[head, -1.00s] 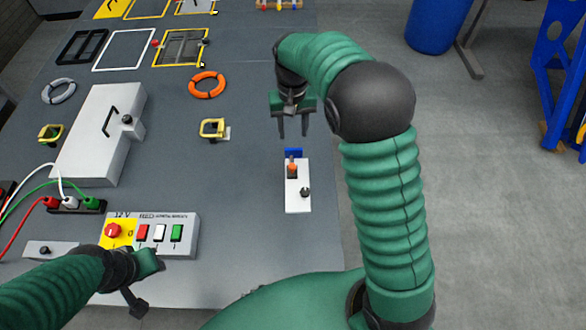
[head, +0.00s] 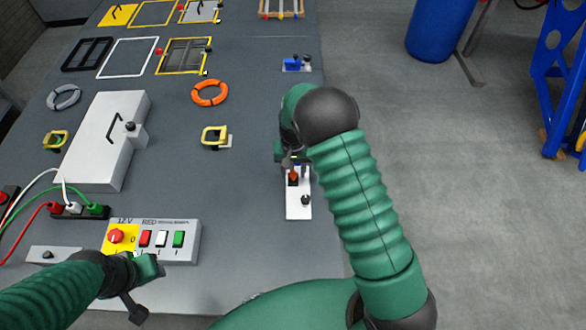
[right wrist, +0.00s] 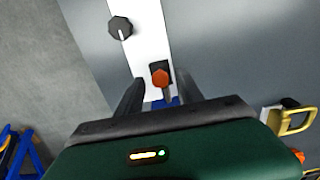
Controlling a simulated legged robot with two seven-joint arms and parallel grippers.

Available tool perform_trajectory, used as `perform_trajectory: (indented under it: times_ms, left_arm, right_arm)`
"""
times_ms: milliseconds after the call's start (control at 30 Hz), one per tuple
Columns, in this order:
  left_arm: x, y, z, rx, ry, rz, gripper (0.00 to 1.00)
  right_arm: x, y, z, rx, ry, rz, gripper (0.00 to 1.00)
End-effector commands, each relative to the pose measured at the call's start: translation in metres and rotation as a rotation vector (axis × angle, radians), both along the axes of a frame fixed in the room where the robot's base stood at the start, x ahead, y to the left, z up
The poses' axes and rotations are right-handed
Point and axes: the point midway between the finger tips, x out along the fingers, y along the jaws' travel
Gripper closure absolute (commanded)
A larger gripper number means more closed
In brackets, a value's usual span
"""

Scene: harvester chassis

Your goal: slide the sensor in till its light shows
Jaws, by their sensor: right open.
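A white plate (head: 298,206) lies near the table's right edge. On it is an orange-capped piece (head: 293,177) on a dark base, which I take for the sensor; no lit light shows on it. In the right wrist view the orange cap (right wrist: 160,78) is between my right gripper's fingers, with a bit of blue (right wrist: 167,102) below it. My right gripper (head: 293,163) is open over the plate's far end; its fingers (right wrist: 160,83) flank the cap, and contact cannot be told. My left gripper (head: 142,285) hangs near the front edge; its jaws are unclear.
A black knob (head: 305,200) stands on the plate's near end. A yellow handle (head: 214,137) is to the left. A switch box (head: 187,241) lies at the front left. Table between is clear.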

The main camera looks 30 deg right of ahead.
Motion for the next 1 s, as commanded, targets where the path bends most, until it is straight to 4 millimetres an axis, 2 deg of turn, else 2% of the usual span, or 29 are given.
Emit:
perform_trajectory:
  times_ms: [200,233,567,1000]
  left_arm:
    - [-0.0001,0.0000,-0.0002,0.000,0.000,0.000,0.64]
    - [-0.0001,0.0000,-0.0002,0.000,0.000,0.000,0.64]
    - [-0.0001,0.0000,-0.0002,0.000,0.000,0.000,0.64]
    - [-0.0001,0.0000,-0.0001,0.000,0.000,0.000,0.64]
  right_arm:
    - [0.0002,0.0000,-0.0007,0.000,-0.001,0.000,0.56]
    - [0.0001,0.0000,-0.0006,0.000,-0.001,0.000,0.58]
    - [0.0003,0.0000,-0.0004,0.000,0.000,0.000,1.00]
    - [0.0004,0.0000,-0.0002,0.000,-0.001,0.001,1.00]
